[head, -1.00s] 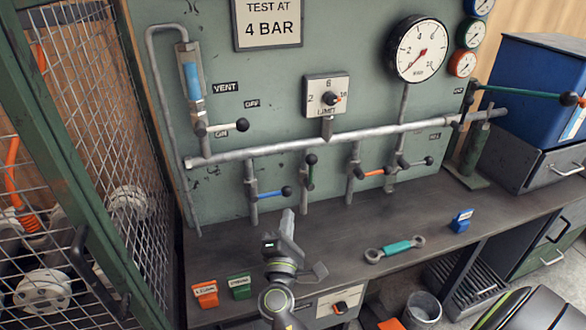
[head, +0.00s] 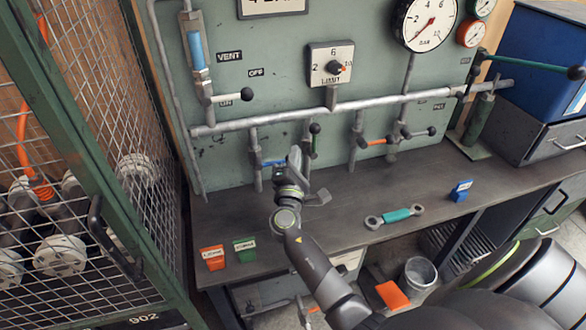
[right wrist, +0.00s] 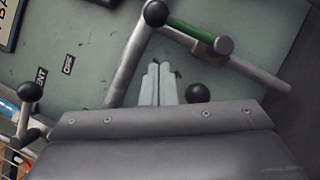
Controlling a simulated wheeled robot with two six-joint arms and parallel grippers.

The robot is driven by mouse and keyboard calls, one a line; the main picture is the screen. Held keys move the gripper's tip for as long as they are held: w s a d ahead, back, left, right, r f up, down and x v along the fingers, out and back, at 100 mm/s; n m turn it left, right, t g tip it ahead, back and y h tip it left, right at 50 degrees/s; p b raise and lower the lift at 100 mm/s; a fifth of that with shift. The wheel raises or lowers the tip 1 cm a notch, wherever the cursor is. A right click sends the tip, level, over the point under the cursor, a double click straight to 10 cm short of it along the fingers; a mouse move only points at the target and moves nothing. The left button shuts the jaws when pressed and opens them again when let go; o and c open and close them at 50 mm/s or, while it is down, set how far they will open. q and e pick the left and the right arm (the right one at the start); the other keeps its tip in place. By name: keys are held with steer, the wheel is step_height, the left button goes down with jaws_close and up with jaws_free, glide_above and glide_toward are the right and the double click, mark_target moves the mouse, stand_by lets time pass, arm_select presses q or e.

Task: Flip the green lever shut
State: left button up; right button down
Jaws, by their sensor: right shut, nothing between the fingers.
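A short green lever (head: 314,144) with a black knob stands upright along its vertical branch pipe below the main pipe on the panel. It also shows in the right wrist view (right wrist: 195,33), its knob near the top edge. My right gripper (head: 296,156) is shut and empty, just left of the lever in the head view. Its fingertips (right wrist: 158,76) point at the panel, apart from the lever in the right wrist view. A blue lever (head: 272,163) is partly hidden behind the gripper. My left gripper is not in view.
An orange lever (head: 374,141) lies to the right, and a long green handle (head: 530,62) reaches out at far right. A mesh cage (head: 100,150) stands left.

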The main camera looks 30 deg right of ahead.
mark_target(313, 140)
arm_select(q)
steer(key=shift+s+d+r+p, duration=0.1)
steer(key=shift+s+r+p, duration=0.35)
steer(key=shift+p, duration=0.4)
arm_select(e)
steer(key=d, duration=0.1)
steer(key=d+r, duration=0.1)
steer(key=w+d+r, duration=0.1)
steer(key=d, duration=0.1)
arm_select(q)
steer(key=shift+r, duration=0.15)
